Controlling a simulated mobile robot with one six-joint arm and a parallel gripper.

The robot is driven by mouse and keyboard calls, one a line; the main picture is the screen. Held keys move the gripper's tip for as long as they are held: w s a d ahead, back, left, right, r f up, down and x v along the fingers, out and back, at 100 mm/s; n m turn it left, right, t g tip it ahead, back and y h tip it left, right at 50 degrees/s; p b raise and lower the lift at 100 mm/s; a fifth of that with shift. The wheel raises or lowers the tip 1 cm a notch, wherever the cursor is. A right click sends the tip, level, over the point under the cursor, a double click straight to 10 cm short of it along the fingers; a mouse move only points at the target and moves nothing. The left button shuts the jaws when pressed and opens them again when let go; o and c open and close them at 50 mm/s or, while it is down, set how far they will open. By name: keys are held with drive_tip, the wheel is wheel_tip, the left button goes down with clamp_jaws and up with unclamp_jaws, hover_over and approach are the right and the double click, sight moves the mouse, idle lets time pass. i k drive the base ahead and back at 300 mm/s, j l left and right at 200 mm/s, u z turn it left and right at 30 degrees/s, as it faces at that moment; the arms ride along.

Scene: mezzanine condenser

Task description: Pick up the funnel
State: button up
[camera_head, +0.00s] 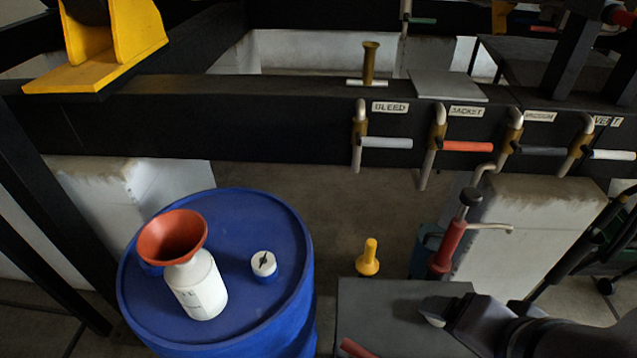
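An orange-red funnel (172,236) sits wide mouth up on the neck of a white bottle (199,290), tilted in the picture. The bottle stands on top of a blue drum (240,215) at the lower left. The funnel's spout is hidden. A dark grey arm part, apparently mine, reaches in from the lower right, well apart from the drum and funnel. I cannot make out any gripper fingers on it.
A small white-and-blue cap or jar (264,265) stands right of the bottle. A yellow funnel-shaped piece (368,260) and a red hand pump (448,248) are further right. A black beam (230,130) with labelled valve handles crosses behind. A grey box top (385,315) lies in front.

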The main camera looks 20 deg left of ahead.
sight(173, 237)
drive_tip(key=u, duration=2)
drive_tip(key=k+j, duration=0.05)
